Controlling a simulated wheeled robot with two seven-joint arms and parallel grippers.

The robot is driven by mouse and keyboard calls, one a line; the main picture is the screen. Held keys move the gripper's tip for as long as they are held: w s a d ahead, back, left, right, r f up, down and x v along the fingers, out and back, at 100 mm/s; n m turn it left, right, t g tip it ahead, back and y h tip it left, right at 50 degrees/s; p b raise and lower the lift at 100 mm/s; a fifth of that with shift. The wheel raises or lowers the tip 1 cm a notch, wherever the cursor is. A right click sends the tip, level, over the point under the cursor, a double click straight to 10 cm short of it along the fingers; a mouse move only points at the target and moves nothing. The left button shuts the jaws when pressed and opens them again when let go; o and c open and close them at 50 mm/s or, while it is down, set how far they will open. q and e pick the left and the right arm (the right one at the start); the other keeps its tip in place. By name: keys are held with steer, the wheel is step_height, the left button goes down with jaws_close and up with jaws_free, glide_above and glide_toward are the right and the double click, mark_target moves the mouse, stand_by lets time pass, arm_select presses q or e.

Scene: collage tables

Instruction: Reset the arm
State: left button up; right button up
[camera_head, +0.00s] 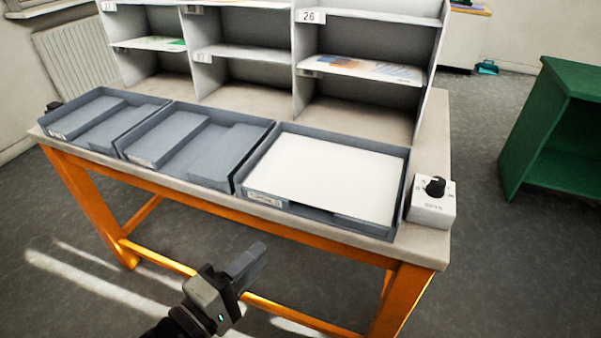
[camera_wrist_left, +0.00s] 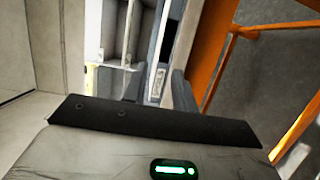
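My left gripper (camera_head: 254,258) is in the lower middle of the head view, in front of the table and apart from it. Nothing shows in its grasp. In the left wrist view its two dark fingers (camera_wrist_left: 158,90) stand apart, with part of a tray and its label seen between them. My right gripper is in neither view.
The table (camera_head: 427,239) has an orange frame. On it stand grey trays (camera_head: 254,204), one holding white sheets (camera_head: 330,175), a white box (camera_head: 433,208) with a black knob, and a grey shelf unit (camera_head: 299,60). A green cabinet (camera_head: 525,130) stands right. Floor is free between.

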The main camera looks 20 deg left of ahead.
arm_select(q)
steer(key=s+d+f+m+g+y+p, duration=0.1)
steer(key=s+d+f+m+g+p, duration=0.2)
steer(key=m, duration=1.3)
step_height(320, 180, down, 3)
steer(key=d+g+p, duration=0.1)
steer(key=g+p, duration=0.1)
steer(key=g, duration=0.1)
steer(key=shift+d+f+m+g+y+p, duration=0.15)
steer(key=shift+d+m+g+y+p, duration=0.15)
steer(key=shift+d+y+p, duration=0.1)
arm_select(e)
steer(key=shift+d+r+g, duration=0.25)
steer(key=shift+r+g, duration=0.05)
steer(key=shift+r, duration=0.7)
